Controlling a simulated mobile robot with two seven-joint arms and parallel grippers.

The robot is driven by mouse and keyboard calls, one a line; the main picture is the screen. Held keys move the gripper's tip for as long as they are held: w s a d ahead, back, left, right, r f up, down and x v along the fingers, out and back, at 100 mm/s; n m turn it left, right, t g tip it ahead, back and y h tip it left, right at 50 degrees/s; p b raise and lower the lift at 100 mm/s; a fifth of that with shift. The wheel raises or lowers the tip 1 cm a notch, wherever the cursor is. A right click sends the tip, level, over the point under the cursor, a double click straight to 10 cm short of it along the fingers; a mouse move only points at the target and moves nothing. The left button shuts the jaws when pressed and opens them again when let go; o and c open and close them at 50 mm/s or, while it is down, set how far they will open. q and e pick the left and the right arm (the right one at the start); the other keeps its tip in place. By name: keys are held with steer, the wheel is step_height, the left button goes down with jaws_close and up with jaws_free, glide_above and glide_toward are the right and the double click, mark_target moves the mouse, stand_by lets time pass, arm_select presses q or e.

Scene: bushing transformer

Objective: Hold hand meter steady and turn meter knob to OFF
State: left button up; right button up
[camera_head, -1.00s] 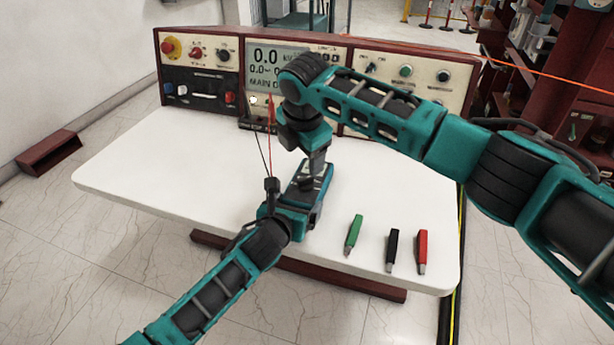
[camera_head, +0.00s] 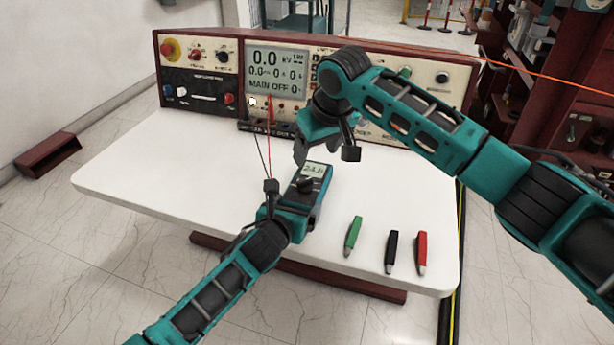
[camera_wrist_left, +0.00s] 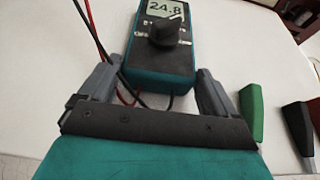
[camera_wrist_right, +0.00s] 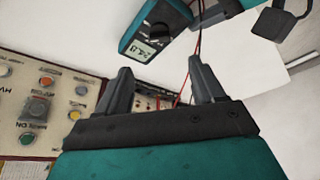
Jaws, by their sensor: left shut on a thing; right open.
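The hand meter (camera_head: 318,192) is a teal and black box with a lit display, standing tilted on the white table. My left gripper (camera_head: 296,208) is shut on its lower body; in the left wrist view the fingers flank the meter (camera_wrist_left: 160,75). The display (camera_wrist_left: 165,9) reads about 24.8. The black meter knob (camera_wrist_left: 166,32) is below the display, with lettering beside it; I cannot tell its exact setting. It also shows in the head view (camera_head: 306,184). My right gripper (camera_head: 314,148) is open and empty, above and behind the meter, apart from the knob.
Green (camera_head: 353,235), black (camera_head: 391,252) and red (camera_head: 422,252) clips lie to the right on the table (camera_head: 150,190). Red and black leads run behind the meter. The control panel (camera_head: 200,75) stands along the back edge. The table's left side is clear.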

mark_target(307, 180)
steer(key=shift+m, duration=0.4)
steer(key=x, duration=1.2)
steer(key=shift+c, duration=0.4)
steer(key=c, duration=1)
steer(key=shift+w+d+r+n+g+y, duration=0.15)
steer(key=shift+n+g+y, duration=0.25)
steer(key=shift+n, duration=1.15)
steer(key=shift+w+d+n+g+y, duration=0.15)
steer(key=shift+n+g+y, duration=0.25)
steer(key=shift+n, duration=1.15)
